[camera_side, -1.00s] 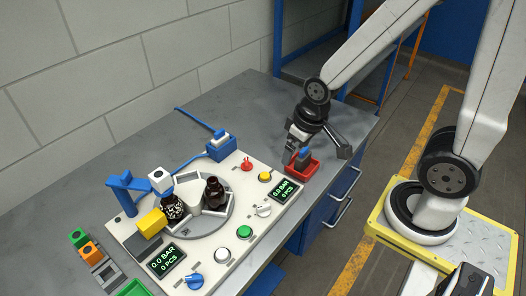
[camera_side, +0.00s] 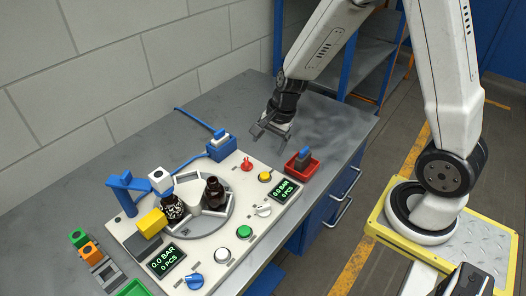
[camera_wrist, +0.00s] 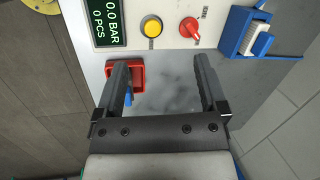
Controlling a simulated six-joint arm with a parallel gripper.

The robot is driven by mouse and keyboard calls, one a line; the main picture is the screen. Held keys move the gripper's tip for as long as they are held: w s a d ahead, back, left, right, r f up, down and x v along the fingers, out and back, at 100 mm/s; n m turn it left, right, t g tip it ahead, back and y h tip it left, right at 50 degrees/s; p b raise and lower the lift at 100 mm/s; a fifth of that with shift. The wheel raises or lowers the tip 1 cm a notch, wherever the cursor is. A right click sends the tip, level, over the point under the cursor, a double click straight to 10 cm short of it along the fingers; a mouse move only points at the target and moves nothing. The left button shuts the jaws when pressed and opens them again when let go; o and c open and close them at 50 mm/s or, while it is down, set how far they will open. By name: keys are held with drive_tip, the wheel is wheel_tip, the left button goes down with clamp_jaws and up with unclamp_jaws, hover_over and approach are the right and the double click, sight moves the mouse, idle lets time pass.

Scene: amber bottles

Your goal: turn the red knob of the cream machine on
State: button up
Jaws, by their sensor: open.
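The cream machine (camera_side: 212,253) lies on the grey bench, with a round turntable holding dark amber bottles. Its red knob (camera_side: 247,164) is at the machine's far right corner. In the wrist view the red knob (camera_wrist: 190,28) is at the top, ahead of the fingers and right of the yellow button. My gripper (camera_side: 262,137) is open and empty, above the bench beyond the machine's far right end. It also shows in the wrist view (camera_wrist: 160,70), with the fingers spread wide and the knob beyond the fingertips.
A red tray (camera_side: 313,167) with a blue and grey item stands beside the machine; in the wrist view the tray (camera_wrist: 139,75) is by the left finger. A blue box (camera_side: 222,147) with a white top stands near the knob. A yellow button (camera_side: 265,176) is close by. The bench's far right is clear.

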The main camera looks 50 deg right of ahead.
sight(247, 161)
drive_tip(key=w+d+f+m+t+y, duration=0.1)
drive_tip(key=w+d+f+m, duration=0.2)
drive_tip(key=m, duration=0.8)
drive_tip(key=w+f, duration=0.2)
drive_tip(key=w, duration=0.1)
drive_tip(key=shift+w, duration=0.25)
drive_tip(key=shift+d+f, duration=0.1)
drive_tip(key=shift+f, duration=0.05)
drive_tip(key=shift+x, duration=3.8)
clamp_jaws()
